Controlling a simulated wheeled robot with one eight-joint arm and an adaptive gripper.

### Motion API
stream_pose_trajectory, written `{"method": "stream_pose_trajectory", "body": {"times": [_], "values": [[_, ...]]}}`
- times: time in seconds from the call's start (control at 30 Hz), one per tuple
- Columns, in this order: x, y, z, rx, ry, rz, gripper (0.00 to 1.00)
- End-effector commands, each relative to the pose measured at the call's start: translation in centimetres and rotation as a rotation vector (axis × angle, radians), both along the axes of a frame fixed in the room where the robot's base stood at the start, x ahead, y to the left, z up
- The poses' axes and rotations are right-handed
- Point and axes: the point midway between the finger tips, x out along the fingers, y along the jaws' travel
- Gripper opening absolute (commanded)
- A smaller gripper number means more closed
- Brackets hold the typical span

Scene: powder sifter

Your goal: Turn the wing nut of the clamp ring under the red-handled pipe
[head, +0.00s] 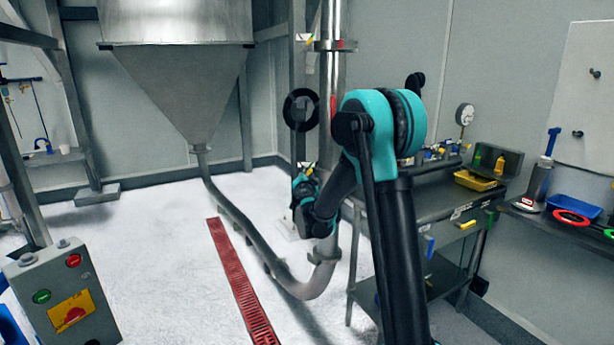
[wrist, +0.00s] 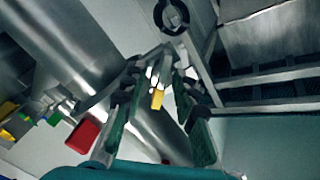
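The shiny vertical pipe (head: 331,72) has a red handle (head: 333,105) on its side. In the wrist view a yellow wing nut (wrist: 157,98) on pale metal parts lies between the two fingers of my gripper (wrist: 156,85). The fingers stand apart with space on both sides of the wing nut, so the gripper looks open. I cannot tell how deep the wing nut sits between them.
A black handwheel (head: 301,110) stands left of the pipe; it also shows in the wrist view (wrist: 172,15). A curved hose (head: 240,225) runs from the hopper (head: 180,85). A metal table (head: 445,210) with tools is at right. A red floor grate (head: 238,275) crosses the floor.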

Motion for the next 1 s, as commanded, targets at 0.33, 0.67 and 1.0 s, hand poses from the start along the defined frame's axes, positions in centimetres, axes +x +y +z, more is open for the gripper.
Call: {"method": "stream_pose_trajectory", "body": {"times": [0.33,0.67,1.0], "values": [[-0.03,0.0,0.0,0.0,0.0,0.0,0.06],[-0.05,0.0,-0.01,-0.006,0.001,0.0,0.0],[-0.05,0.05,0.05,-0.138,0.012,0.0,0.0]]}}
